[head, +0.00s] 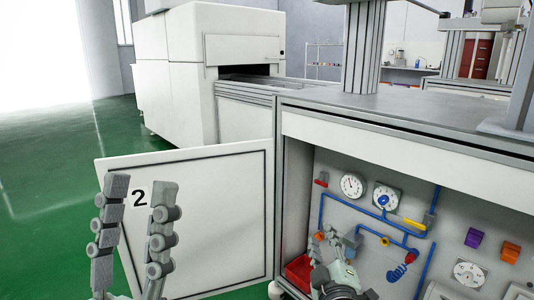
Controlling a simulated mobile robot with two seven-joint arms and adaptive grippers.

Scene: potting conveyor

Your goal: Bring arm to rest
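My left gripper (140,192) is at the lower left, in front of the open white door marked 2 (205,215). Its two grey jointed fingers point up and stand apart, with nothing between them. My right gripper (331,246) is lower and smaller in the picture, at the opening of the cabinet under the bench. Its fingers overlap the panel behind, so I cannot tell whether they are open or shut, or whether they touch anything.
The cabinet's back panel (340,214) carries gauges (352,186), blue pipes (322,212), a yellow handle (415,224) and coloured blocks. A red bin (299,272) is beside my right gripper. The grey bench top (430,115) is above. Green floor (50,160) is clear at left.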

